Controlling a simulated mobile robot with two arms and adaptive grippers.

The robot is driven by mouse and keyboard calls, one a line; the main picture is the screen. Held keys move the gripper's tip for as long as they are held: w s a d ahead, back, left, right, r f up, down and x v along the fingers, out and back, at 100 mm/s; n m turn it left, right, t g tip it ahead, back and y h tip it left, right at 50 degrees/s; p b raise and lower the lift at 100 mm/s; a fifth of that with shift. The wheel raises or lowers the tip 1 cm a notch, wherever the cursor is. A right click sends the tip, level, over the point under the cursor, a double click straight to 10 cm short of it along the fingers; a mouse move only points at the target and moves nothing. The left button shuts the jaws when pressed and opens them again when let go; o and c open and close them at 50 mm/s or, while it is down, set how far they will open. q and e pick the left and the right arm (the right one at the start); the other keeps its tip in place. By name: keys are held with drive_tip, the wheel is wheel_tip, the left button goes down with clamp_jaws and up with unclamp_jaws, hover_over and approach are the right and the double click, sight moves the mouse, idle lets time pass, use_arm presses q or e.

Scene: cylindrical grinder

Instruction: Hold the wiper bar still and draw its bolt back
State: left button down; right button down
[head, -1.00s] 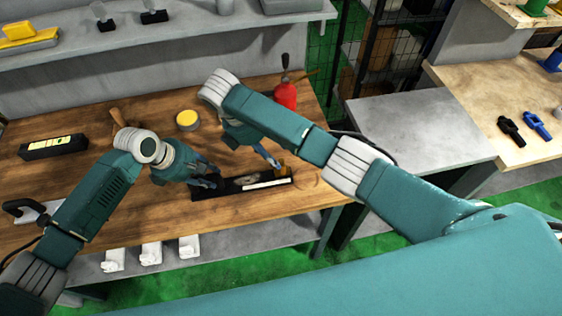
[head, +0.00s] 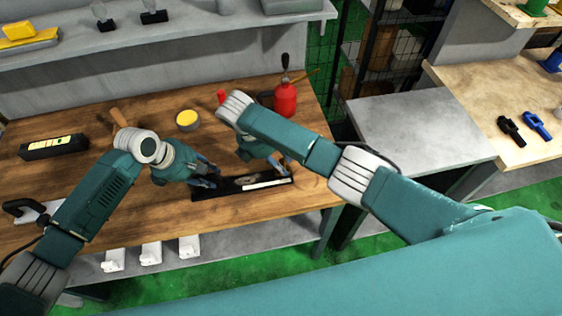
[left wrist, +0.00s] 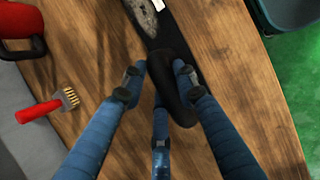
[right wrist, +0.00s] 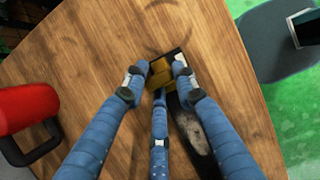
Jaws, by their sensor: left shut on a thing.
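The wiper bar (head: 236,184) is a long dark bar with a pale strip, lying near the front edge of the wooden bench. My left gripper (head: 212,178) is shut on the black looped grip (left wrist: 172,70) at its left end. My right gripper (head: 281,166) is at the bar's right end. In the right wrist view its fingers (right wrist: 159,70) stand on either side of the brass-yellow bolt (right wrist: 160,77). I cannot tell whether they touch it. The bar's middle (right wrist: 195,130) is partly hidden by the fingers in that view.
A red bottle (head: 285,98) and a yellow-topped tin (head: 188,120) stand behind the bar. A red-handled brush (left wrist: 45,107) lies on the bench. A black block (head: 54,147) lies to the left. Behind my right arm is a grey table (head: 420,130).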

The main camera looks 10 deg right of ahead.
use_arm(q)
drive_tip(key=shift+s, duration=0.1)
use_arm(e)
drive_tip(key=shift+a, duration=2.7)
use_arm(q)
drive_tip(key=shift+d, duration=0.1)
drive_tip(key=shift+f, duration=0.1)
use_arm(e)
drive_tip(key=c, duration=1.4)
unclamp_jaws()
drive_tip(key=v, duration=1.2)
drive_tip(key=shift+a, duration=0.1)
